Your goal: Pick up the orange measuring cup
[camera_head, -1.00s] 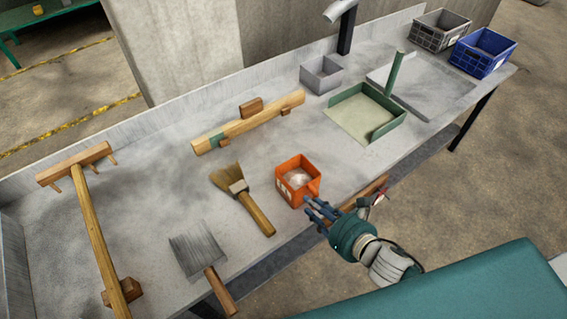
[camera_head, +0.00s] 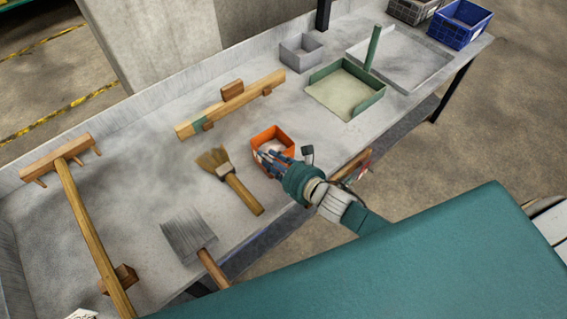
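The orange measuring cup (camera_head: 286,135) is a square, open-topped box standing upright on the grey bench, with something pale inside. My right gripper (camera_head: 270,161) is at its near side, with its fingers over or against the near wall and hiding part of it. Whether the fingers touch the cup is not clear, and their spread is hard to make out from here. My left gripper does not show.
A brush (camera_head: 238,187) lies just left of the cup and a grey-bristled brush (camera_head: 185,236) nearer the front. A wooden rake (camera_head: 82,215) is at the left, a wooden bar (camera_head: 240,103) behind. A green dustpan (camera_head: 338,95) and grey box (camera_head: 301,53) are to the right.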

